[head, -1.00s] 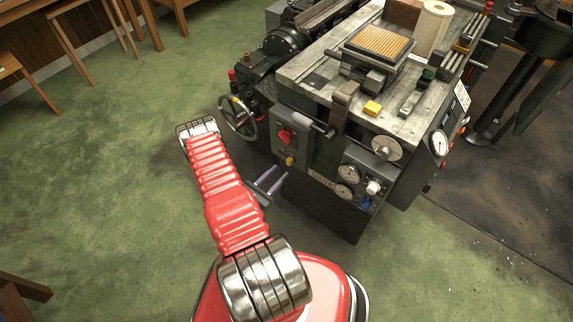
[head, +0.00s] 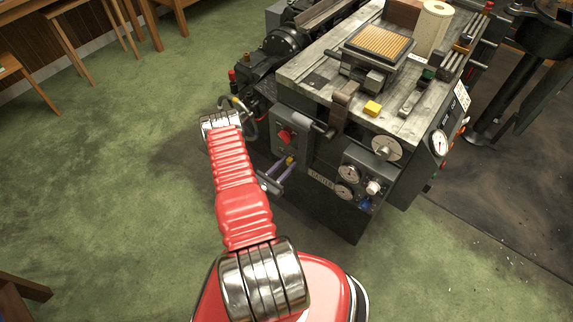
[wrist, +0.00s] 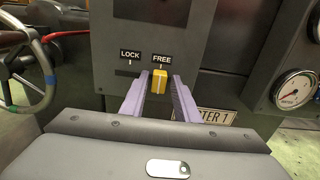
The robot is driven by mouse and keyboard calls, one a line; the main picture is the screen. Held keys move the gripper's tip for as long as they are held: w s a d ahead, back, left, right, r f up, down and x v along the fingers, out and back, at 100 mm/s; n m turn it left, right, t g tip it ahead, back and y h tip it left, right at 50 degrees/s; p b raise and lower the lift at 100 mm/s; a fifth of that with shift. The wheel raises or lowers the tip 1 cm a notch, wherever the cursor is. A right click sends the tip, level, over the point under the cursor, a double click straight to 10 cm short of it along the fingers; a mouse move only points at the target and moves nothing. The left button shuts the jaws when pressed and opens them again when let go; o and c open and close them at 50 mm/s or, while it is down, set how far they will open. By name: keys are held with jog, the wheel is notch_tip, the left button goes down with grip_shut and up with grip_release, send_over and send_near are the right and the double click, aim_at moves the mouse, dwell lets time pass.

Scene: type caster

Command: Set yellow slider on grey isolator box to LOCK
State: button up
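The grey isolator box (head: 285,133) is on the front of the machine, with a red knob (head: 285,136) on it. The yellow slider (wrist: 160,84) sits under the FREE label (wrist: 162,58) in the wrist view, at the right end of its slot. The LOCK label (wrist: 130,56) is to its left, above a dark empty stretch of slot. My gripper (wrist: 158,84) is open, its two purple fingers on either side of the slider. In the wrist view the slider appears between the fingertips, nearer the right one; whether either finger touches it I cannot tell.
A handwheel (wrist: 28,75) stands to the left of the box. A nameplate (wrist: 210,115) lies low, behind the right finger. Green floor is open on the left.

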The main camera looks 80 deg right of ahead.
grip_shut()
jog(key=shift+s, duration=0.1)
dwell(0.3)
jog(key=shift+w+d, duration=0.35)
jog(key=shift+w, duration=0.5)
jog(key=shift+w+d, duration=0.35)
jog(key=shift+w, duration=0.55)
jog(key=shift+w+d, duration=0.35)
jog(key=shift+w, duration=0.5)
jog(key=shift+o, duration=1.1)
grip_release()
